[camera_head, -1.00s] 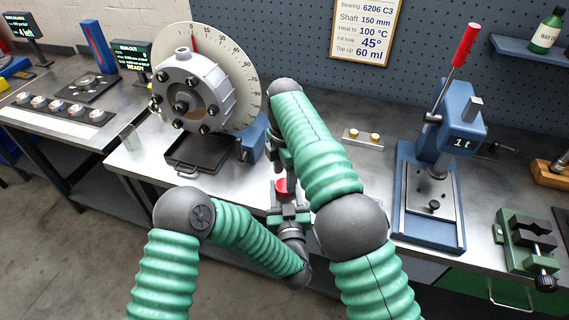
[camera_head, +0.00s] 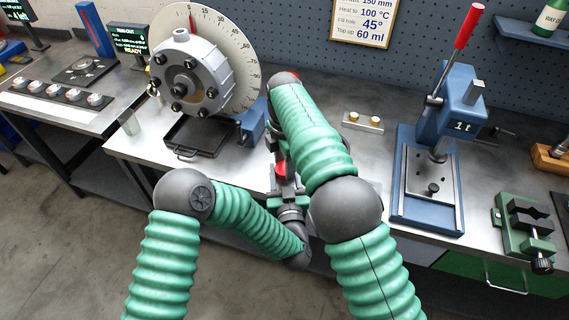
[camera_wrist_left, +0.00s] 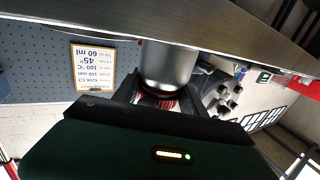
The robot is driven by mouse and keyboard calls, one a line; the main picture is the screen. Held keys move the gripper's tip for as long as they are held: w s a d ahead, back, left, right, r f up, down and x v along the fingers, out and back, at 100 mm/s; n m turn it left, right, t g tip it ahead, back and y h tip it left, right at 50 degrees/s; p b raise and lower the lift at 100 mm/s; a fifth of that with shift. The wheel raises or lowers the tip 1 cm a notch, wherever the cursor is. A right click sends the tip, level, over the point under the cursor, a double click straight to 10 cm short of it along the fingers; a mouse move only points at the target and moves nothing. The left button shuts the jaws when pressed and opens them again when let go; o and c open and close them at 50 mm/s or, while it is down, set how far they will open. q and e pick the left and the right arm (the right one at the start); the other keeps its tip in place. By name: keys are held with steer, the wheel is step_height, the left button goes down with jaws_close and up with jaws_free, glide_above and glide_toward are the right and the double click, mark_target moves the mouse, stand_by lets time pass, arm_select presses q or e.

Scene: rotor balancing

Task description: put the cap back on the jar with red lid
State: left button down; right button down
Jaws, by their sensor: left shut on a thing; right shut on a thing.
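A red lid (camera_head: 281,168) shows just above my left gripper (camera_head: 287,188) in the head view, close to the bench's front edge. In the left wrist view, which is upside down, the grey jar (camera_wrist_left: 166,66) has the ridged red lid (camera_wrist_left: 160,101) against its end. My right gripper (camera_head: 274,140) points down at the red lid from above and is shut. Its fingertips are mostly hidden by my right forearm, so the lid's seating cannot be judged.
A rotor with a dial (camera_head: 188,72) stands over a black tray (camera_head: 196,141) at left. A blue press (camera_head: 430,185) and green vise (camera_head: 524,225) occupy the right. Bench space near the small gold-knobbed block (camera_head: 363,124) is free.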

steer(key=m, duration=0.6)
steer(key=shift+m, duration=0.3)
steer(key=c, duration=0.7)
jaws_free()
steer(key=shift+r, duration=0.1)
step_height(320, 180, up, 4)
steer(key=shift+r, duration=0.15)
